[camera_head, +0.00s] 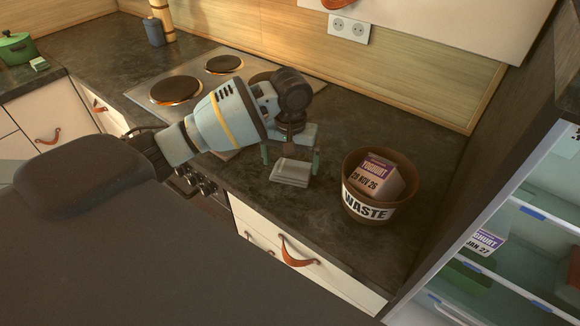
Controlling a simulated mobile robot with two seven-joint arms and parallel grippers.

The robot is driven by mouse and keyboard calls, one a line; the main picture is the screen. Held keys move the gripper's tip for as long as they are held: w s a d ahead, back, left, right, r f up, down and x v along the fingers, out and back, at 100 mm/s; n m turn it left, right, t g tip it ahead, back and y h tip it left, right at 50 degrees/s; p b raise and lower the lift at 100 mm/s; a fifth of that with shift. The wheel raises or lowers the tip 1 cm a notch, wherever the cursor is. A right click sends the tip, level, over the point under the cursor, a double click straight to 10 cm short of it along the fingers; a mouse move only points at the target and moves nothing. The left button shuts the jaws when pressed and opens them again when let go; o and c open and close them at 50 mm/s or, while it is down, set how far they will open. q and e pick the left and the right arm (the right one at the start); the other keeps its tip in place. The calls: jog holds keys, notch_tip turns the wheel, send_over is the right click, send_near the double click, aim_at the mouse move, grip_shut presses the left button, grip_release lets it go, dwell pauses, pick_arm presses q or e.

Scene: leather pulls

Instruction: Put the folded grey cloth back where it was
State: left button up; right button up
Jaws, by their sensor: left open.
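The folded grey cloth (291,173) lies on the dark worktop near its front edge, between the stove and the waste bowl. My left gripper (290,160) is above the cloth, pointing down, with its two fingers apart. One finger stands on each side of the cloth's far part. I cannot tell whether the fingers touch it. My right gripper is not in view.
A brown waste bowl (367,212) holding a yoghurt carton (379,173) stands right of the cloth. The stove (198,85) is to the left, and an open fridge (540,225) is at the right. The worktop (412,135) behind the bowl is clear.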

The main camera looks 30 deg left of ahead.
aim_at(291, 169)
pick_arm(q)
notch_tip(291, 169, up, 9)
jog(key=shift+r+p, duration=0.15)
jog(key=shift+p, duration=0.3)
